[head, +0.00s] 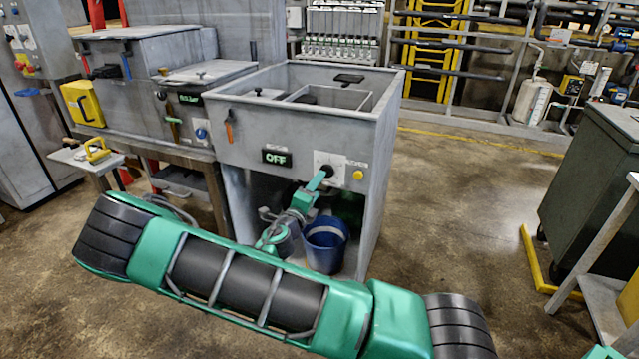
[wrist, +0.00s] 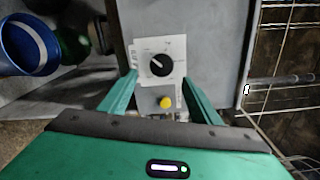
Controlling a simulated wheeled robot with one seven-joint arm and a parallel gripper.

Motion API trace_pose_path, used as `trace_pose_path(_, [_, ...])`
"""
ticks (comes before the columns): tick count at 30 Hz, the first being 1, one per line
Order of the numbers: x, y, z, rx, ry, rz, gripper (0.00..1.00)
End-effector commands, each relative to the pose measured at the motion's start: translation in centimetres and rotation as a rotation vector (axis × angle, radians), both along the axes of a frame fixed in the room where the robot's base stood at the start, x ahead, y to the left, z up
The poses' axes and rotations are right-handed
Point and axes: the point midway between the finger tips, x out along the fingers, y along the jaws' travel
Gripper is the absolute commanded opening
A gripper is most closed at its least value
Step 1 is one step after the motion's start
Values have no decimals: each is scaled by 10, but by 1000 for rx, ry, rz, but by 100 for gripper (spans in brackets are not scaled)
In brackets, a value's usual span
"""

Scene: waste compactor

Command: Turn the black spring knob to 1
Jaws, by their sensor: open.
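The black knob (wrist: 160,65) sits on a white dial plate (wrist: 173,48) on the front of a grey compactor cabinet. In the wrist view its white mark points to the upper left; the plate's markings are too small to read. In the head view the knob (head: 327,170) is partly covered by my gripper. My gripper (wrist: 159,78) is open, with one green finger on each side of the plate's lower part. The knob shows between and just beyond the fingertips. I cannot tell whether they touch it. My gripper also shows in the head view (head: 318,180).
A yellow button (wrist: 166,102) sits beside the knob; the head view shows it too (head: 358,175). A display (head: 276,157) reads OFF. A blue bucket (head: 326,245) stands in the open space under the cabinet (head: 366,130). A dark green bin (head: 590,185) stands at the right; floor between is clear.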

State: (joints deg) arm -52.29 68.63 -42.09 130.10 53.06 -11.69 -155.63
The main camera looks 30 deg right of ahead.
Motion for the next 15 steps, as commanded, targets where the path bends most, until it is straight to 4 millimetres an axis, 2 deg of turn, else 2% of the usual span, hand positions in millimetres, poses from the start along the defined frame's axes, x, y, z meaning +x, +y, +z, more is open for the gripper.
trace_pose_path(1, [-5, 8, 0, 0, 2, 3, 57])
trace_pose_path(6, [-16, 22, -1, 3, 1, 3, 57])
trace_pose_path(15, [-20, 27, -1, 1, 0, 1, 57])
